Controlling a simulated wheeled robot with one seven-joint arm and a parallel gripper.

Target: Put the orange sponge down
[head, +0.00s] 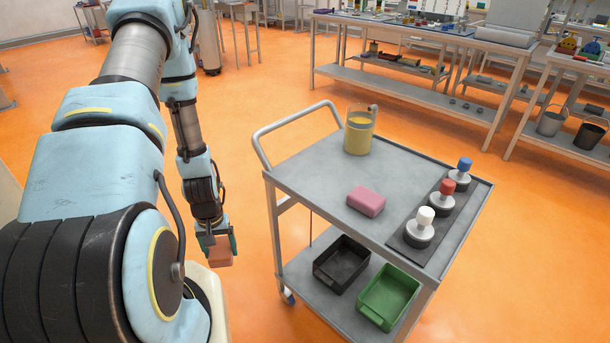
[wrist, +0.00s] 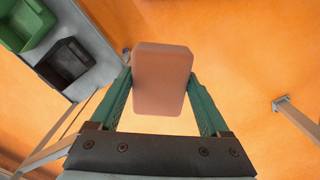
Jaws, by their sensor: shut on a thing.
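The orange sponge (wrist: 162,80) is a rounded block between the two green fingers of my gripper (wrist: 161,88) in the wrist view. My gripper is shut on it. In the head view my gripper (head: 218,245) hangs low to the left of the cart, with the orange sponge (head: 219,256) below its fingertips. The sponge is in the air over the orange floor, apart from the cart.
A grey two-shelf cart (head: 315,178) stands to the right. Its top holds a pink block (head: 366,201), a jug of yellow liquid (head: 359,134) and a dark strip (head: 411,252) with three knobbed weights. A black bin (head: 341,263) and green bin (head: 389,296) sit below.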

